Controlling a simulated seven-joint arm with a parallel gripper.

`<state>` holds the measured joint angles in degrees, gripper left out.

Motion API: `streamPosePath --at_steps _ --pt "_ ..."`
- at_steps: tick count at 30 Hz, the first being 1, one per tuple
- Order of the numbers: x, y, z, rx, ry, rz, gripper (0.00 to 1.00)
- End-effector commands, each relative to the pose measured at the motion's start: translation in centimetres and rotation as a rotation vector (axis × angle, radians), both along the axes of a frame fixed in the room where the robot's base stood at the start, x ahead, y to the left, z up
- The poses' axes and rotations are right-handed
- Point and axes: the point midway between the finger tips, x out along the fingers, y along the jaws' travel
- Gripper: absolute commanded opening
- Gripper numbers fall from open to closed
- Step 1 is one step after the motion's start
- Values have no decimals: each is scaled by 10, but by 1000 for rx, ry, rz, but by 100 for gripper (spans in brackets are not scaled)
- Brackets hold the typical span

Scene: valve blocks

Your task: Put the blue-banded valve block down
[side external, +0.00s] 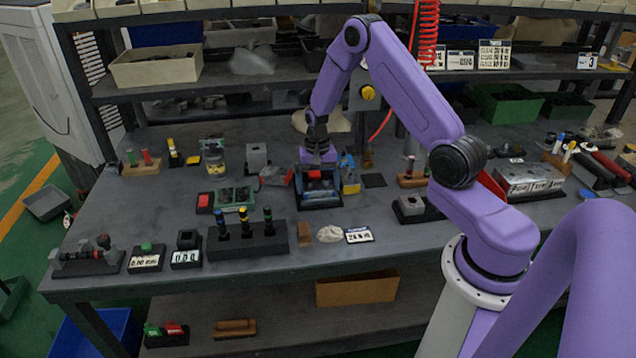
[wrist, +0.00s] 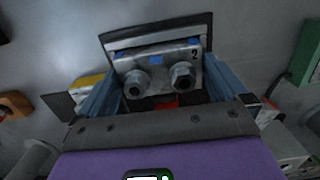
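The blue-banded valve block (wrist: 158,76) is a grey metal block with two round bolt-like fittings, blue marks and a "2" on its face. In the wrist view it sits between the two blue-grey fingers of my gripper (wrist: 162,92), which meet its left and right sides. In the side external view my gripper (side external: 318,174) points down at the middle of the bench, low over a black tray-like holder (side external: 320,204). The block is mostly hidden there among the fingers and a red part. I cannot tell whether its underside touches the holder.
A green tray (side external: 236,197) and a red-topped block stand close left of the holder. A blue-and-yellow item (side external: 350,178) stands close right. A black rack (side external: 248,242) with upright banded pieces lies in front. Bare bench (side external: 385,225) shows front right.

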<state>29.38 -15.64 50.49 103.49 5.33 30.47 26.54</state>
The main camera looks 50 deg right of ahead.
Motion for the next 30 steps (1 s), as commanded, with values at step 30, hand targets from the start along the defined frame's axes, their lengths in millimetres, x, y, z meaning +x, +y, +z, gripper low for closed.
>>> streamPosePath --at_steps 30 --pt "7 -6 122 0 0 5 100"
